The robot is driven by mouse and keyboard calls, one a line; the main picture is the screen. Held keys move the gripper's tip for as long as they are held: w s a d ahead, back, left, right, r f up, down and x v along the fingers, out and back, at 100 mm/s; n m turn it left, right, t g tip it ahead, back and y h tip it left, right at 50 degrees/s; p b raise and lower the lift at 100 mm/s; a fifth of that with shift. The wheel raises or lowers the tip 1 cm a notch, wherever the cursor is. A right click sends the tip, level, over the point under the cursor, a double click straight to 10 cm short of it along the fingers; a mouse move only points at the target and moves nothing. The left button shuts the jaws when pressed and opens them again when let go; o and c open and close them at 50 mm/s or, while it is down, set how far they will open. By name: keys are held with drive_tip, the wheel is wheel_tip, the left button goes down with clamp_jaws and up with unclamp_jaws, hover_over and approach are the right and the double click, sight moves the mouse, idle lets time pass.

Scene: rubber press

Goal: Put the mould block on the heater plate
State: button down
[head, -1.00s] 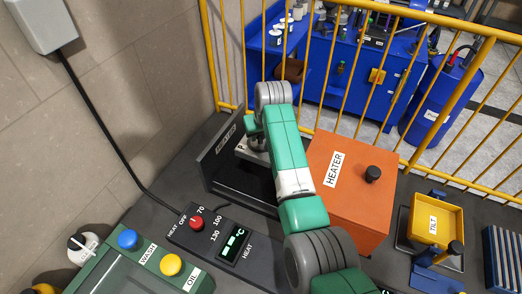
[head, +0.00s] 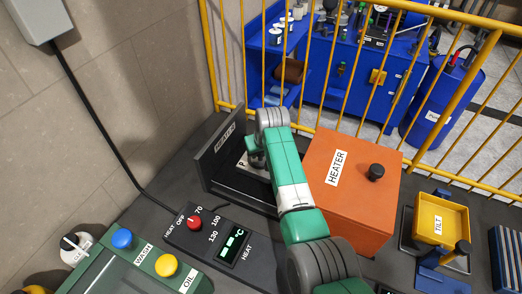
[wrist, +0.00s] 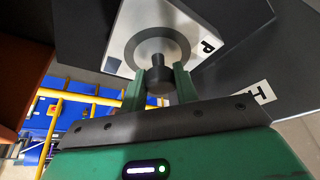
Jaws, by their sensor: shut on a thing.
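The mould block is a pale metal block with a round dark centre and a "P" label; it shows in the head view (head: 244,165) and in the wrist view (wrist: 127,28). My gripper (wrist: 158,78) is shut on the dark knob on top of the block. In the head view the gripper (head: 257,160) is largely hidden by my arm. The block is inside the open heater bay, over the dark heater plate (head: 236,182). I cannot tell whether the block touches the plate.
A dark upright panel (head: 215,155) labelled HEATER stands left of the block. An orange HEATER box (head: 365,205) with a black knob stands close to the right. In front is the heat control box (head: 208,232) with a red knob. A yellow railing (head: 300,75) runs behind.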

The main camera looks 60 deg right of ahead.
drive_tip(key=c, duration=1.5)
unclamp_jaws()
drive_tip(key=shift+f, duration=0.1)
drive_tip(key=o, duration=0.4)
drive_tip(key=shift+o, duration=0.2)
drive_tip(key=shift+r, duration=0.35)
drive_tip(key=p+v, duration=0.4)
drive_tip(key=v, duration=0.7)
drive_tip(key=shift+s+r, duration=0.15)
drive_tip(key=shift+r, duration=0.15)
drive_tip(key=shift+a, duration=0.15)
